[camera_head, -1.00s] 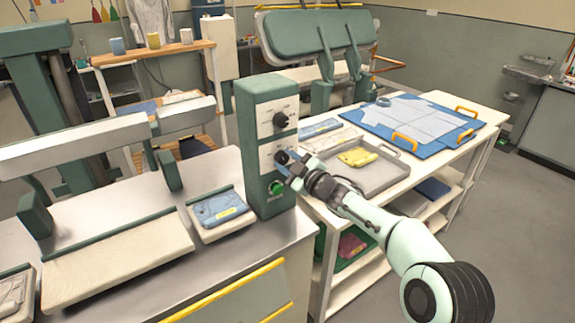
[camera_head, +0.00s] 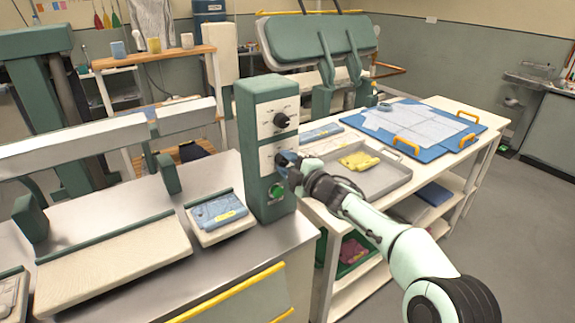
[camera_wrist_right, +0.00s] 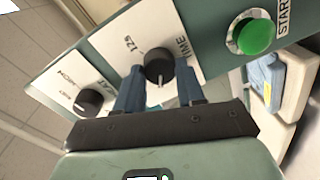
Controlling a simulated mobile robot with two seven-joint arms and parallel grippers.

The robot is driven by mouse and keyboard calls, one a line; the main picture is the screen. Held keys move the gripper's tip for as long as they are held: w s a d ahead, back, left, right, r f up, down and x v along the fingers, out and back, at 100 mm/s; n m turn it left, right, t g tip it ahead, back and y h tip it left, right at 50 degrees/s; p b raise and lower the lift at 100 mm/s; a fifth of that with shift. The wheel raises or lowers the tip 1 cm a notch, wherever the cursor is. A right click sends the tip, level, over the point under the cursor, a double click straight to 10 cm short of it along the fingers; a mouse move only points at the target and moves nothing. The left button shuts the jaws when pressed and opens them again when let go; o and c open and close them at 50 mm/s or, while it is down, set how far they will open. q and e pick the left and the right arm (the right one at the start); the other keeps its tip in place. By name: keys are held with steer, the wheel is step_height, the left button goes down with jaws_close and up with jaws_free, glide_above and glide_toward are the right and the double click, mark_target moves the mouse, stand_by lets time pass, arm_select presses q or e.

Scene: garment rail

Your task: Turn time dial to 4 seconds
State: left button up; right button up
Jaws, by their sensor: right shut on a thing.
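The green control box (camera_head: 262,150) stands at the right end of the steel bench. In the right wrist view the black time dial (camera_wrist_right: 159,68), labelled TIME, sits between the two blue fingers of my right gripper (camera_wrist_right: 160,90). The fingers are shut on the dial, and its white pointer mark faces the gripper. A "12s" mark shows on the plate beside it. In the head view my right gripper (camera_head: 289,161) reaches the box's lower plate from the right and covers most of the dial. My left gripper is out of view.
A second black dial (camera_wrist_right: 89,102) sits on the neighbouring plate; it is the upper dial in the head view (camera_head: 282,121). The green START button (camera_wrist_right: 257,36) is beside the time dial. A grey tray (camera_head: 385,180) with a yellow cloth stands on the white table to the right.

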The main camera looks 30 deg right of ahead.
stand_by(0.3)
steer(key=o, duration=1)
steer(key=shift+o, duration=0.2)
steer(key=shift+s, duration=0.1)
steer(key=s+d+b, duration=0.1)
steer(key=s, duration=1.2)
steer(key=shift+d+r+b, duration=0.25)
steer(key=shift+r+b, duration=0.05)
steer(key=shift+r, duration=0.05)
